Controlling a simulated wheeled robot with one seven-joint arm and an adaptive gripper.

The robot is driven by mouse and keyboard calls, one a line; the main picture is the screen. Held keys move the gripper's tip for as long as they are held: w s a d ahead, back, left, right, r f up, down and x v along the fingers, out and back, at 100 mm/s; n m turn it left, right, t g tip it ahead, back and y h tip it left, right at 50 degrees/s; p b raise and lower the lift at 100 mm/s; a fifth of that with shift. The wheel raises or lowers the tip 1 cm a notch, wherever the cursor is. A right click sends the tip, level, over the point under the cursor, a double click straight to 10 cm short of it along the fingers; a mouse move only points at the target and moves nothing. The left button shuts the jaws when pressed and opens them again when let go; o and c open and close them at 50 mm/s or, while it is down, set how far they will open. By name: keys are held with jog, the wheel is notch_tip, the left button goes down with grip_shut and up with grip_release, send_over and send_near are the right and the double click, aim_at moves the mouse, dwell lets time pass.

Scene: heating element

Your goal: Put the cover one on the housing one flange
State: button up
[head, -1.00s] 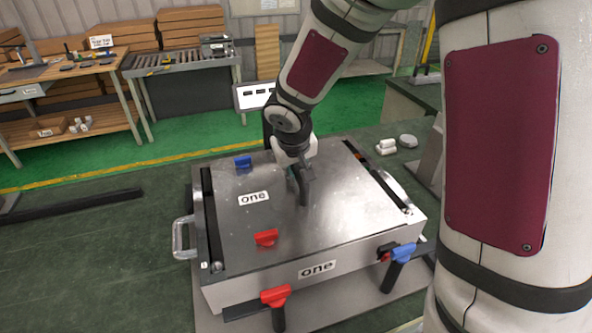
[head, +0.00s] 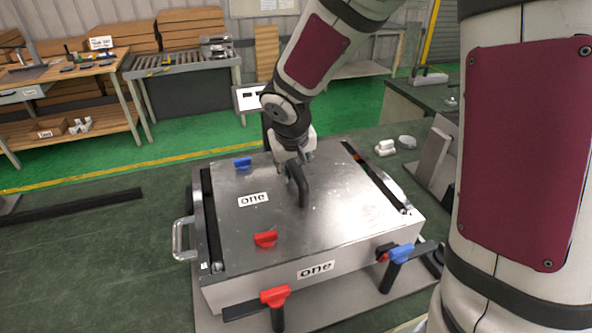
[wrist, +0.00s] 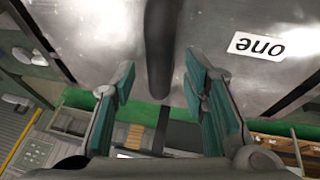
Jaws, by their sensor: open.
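The cover one (head: 345,226) is a flat grey metal plate with a "one" label and a black arched handle (head: 303,188). It lies flat on top of the housing one (head: 365,257), a metal box with its own "one" label on the front. Whether it sits fully on the flange cannot be seen. My gripper (head: 293,168) is above the plate at the handle. In the wrist view the open fingers (wrist: 157,72) are on either side of the dark handle (wrist: 160,45), with gaps to it. The cover also shows in the wrist view (wrist: 215,22).
Red clamps (head: 275,297) and blue clamps (head: 401,253) stand around the housing's edges. A metal side handle (head: 178,240) juts out at left. Small white parts (head: 385,148) lie behind at right. The green table is clear at left, apart from a dark bar (head: 75,211).

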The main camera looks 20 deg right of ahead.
jog(key=v, duration=0.9)
jog(key=s+d+r+y, duration=0.1)
jog(key=s+r, duration=0.3)
jog(key=s, duration=0.7)
jog(key=s+d+r+y, duration=0.1)
jog(key=s+r, duration=0.3)
jog(key=s, duration=0.8)
jog(key=shift+s+t+p, duration=0.2)
jog(key=shift+t+p, duration=0.15)
jog(key=shift+t, duration=0.05)
jog(key=shift+d+r, duration=0.15)
